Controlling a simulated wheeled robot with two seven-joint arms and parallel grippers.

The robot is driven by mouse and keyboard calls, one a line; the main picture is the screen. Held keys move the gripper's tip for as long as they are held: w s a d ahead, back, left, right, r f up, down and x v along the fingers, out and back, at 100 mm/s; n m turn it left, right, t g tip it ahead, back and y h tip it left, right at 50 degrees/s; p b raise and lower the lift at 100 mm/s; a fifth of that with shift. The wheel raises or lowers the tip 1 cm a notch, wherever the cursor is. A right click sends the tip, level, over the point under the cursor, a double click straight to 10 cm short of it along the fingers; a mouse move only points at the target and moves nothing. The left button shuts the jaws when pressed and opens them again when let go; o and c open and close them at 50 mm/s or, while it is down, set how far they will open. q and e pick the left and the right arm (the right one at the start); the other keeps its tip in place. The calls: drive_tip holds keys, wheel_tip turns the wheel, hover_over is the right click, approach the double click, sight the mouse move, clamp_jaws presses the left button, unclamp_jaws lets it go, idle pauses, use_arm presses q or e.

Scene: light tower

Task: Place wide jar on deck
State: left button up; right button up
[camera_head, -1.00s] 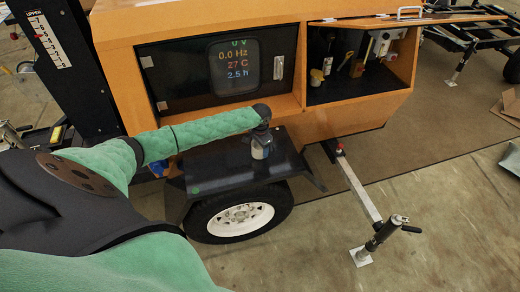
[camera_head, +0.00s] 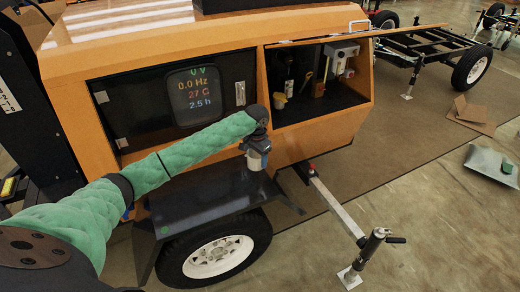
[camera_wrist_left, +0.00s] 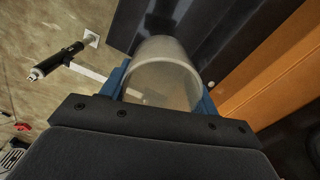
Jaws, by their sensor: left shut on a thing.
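My left gripper (camera_head: 257,150) is shut on the wide jar (camera_head: 257,162), a pale, see-through, wide-mouthed vessel. The jar hangs below my wrist, in front of the orange machine's side, by the right part of the flat black fender (camera_head: 200,200). In the left wrist view the jar (camera_wrist_left: 163,75) sits between two blue fingers, with a dark surface beyond it. I cannot tell the exact gap between jar and fender. No surface is marked as the deck; the fender is a flat dark ledge. My right gripper is not in view.
The orange machine has a lit display (camera_head: 198,93) and an open compartment (camera_head: 318,78) holding small items. A white-rimmed wheel (camera_head: 213,257) is under the fender. A drawbar (camera_head: 337,207) with a jack (camera_head: 367,255) juts out at right. Open floor lies beyond.

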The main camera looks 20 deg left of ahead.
use_arm(q)
drive_tip(key=shift+w+d+r, duration=0.1)
drive_tip(key=shift+d, duration=0.15)
drive_tip(key=shift+n, duration=1)
drive_tip(key=shift+s+d+r+n, duration=0.15)
drive_tip(key=shift+s+d+n, duration=0.05)
drive_tip(key=shift+n, duration=0.4)
drive_tip(key=s+d+r, duration=0.3)
drive_tip(key=s+d, duration=0.3)
drive_tip(key=s, duration=0.1)
drive_tip(key=s+d+r+n, duration=0.1)
drive_tip(key=s+d+r, duration=0.2)
drive_tip(key=s+d, duration=0.3)
drive_tip(key=shift+s+d+r, duration=0.2)
drive_tip(key=shift+s, duration=1.05)
